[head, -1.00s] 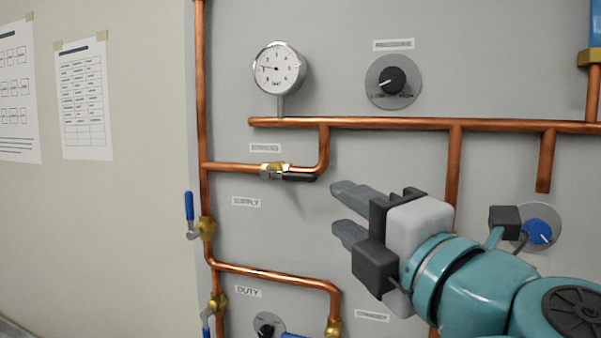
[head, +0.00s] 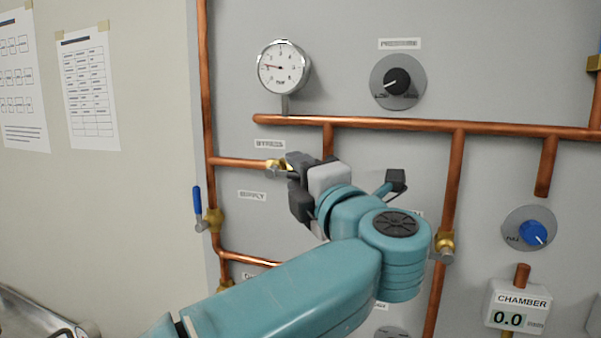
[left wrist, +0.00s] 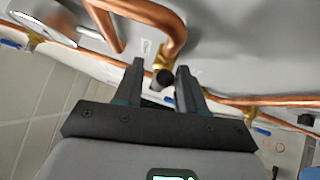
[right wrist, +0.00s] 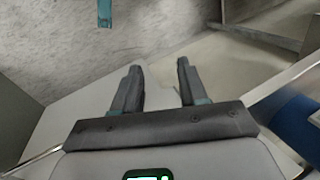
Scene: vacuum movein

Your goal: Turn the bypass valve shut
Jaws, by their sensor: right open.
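The bypass valve (head: 272,165) is a brass fitting on the copper pipe under the BYPASS label (head: 270,146). My left gripper (head: 293,170) is at the valve's right side and covers its dark handle in the head view. In the left wrist view, the brass valve body (left wrist: 160,63) lies just beyond the fingertips. The end of the black handle (left wrist: 165,79) is between the two fingers of the left gripper (left wrist: 160,68). The fingers are apart, with gaps beside the handle. My right gripper (right wrist: 160,67) is open and empty, away from the panel.
A pressure gauge (head: 283,67) and a black pressure knob (head: 397,82) are above. A horizontal copper pipe (head: 380,123) runs over the gripper. A blue-handled supply valve (head: 199,207) is at lower left. A blue knob (head: 533,233) and chamber display (head: 517,305) are at right.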

